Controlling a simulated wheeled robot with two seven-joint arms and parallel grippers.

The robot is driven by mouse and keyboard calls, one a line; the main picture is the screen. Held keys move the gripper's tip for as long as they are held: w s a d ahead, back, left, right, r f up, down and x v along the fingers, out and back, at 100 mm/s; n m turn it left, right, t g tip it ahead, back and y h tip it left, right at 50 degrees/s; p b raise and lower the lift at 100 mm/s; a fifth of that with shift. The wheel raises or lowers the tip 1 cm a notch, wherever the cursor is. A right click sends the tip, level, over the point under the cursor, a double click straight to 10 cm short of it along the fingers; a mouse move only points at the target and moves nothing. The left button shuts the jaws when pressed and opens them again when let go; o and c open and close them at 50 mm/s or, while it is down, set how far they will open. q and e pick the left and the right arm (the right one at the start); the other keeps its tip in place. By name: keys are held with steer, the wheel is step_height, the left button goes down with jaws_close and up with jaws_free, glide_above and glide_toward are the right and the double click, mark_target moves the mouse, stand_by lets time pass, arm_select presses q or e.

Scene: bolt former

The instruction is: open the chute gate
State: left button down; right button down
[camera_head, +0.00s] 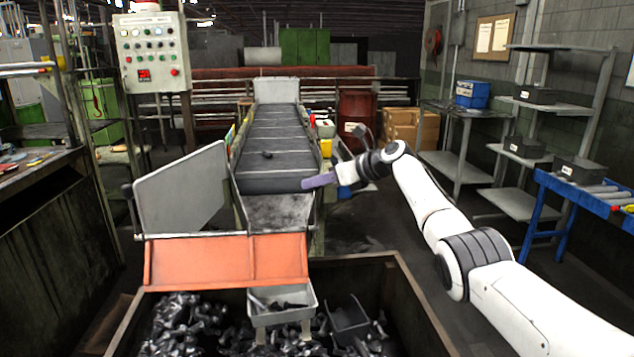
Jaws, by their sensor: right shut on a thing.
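The chute (285,212) is a grey metal trough at the lower end of the conveyor. An orange sloping plate (225,262) is at its front. A grey flat panel (182,195) with a black knob (127,190) stands tilted at its left; I cannot tell for sure which part is the gate. My right gripper (334,178) is at the right edge of the chute, shut on a purple bar-like piece (318,181). I cannot tell whether this piece is joined to the chute. My left gripper is out of view.
The conveyor belt (272,135) runs away behind the chute, with a small dark part on it. Below is a large bin (410,300) of dark bolts, with a small grey tray (282,312) above them. A control box (151,52) stands at left, shelves (525,150) at right.

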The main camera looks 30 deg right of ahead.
steer(key=c, duration=1.6)
jaws_free()
steer(key=shift+a+f, duration=0.1)
steer(key=shift+o, duration=0.2)
steer(key=shift+s+d+r, duration=0.2)
steer(key=shift+s+d, duration=0.05)
steer(key=shift+s, duration=0.1)
steer(key=b+v, duration=0.1)
steer(key=v, duration=0.8)
steer(key=shift+s+b, duration=0.2)
steer(key=shift+b, duration=0.1)
